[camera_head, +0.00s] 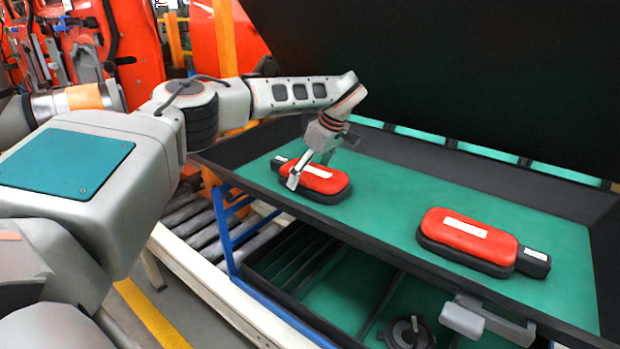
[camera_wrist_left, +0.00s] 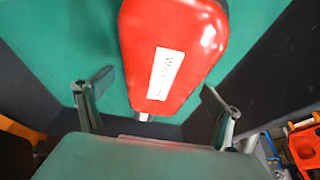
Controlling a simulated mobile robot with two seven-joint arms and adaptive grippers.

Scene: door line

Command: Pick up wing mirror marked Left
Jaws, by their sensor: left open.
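Two red wing mirrors with black edges and white labels lie on a green-lined tray (camera_head: 385,205). The nearer-left one (camera_head: 328,181) is under my left gripper (camera_head: 316,160); it also fills the upper middle of the left wrist view (camera_wrist_left: 172,50). Its label is too small to read whole, so I cannot tell Left from Right. My left gripper is open, with its fingers (camera_wrist_left: 155,88) apart on either side of the mirror's lower end in the wrist view. The other mirror (camera_head: 467,237) lies to the right, its black stub pointing right.
A dark raised lid or panel (camera_head: 440,70) stands behind the tray. The tray has a dark rim. Below it is a lower green-lined compartment (camera_head: 345,285) with a round black part (camera_head: 407,332). A blue frame (camera_head: 229,235) and rollers stand at the left. Bare green lies between the mirrors.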

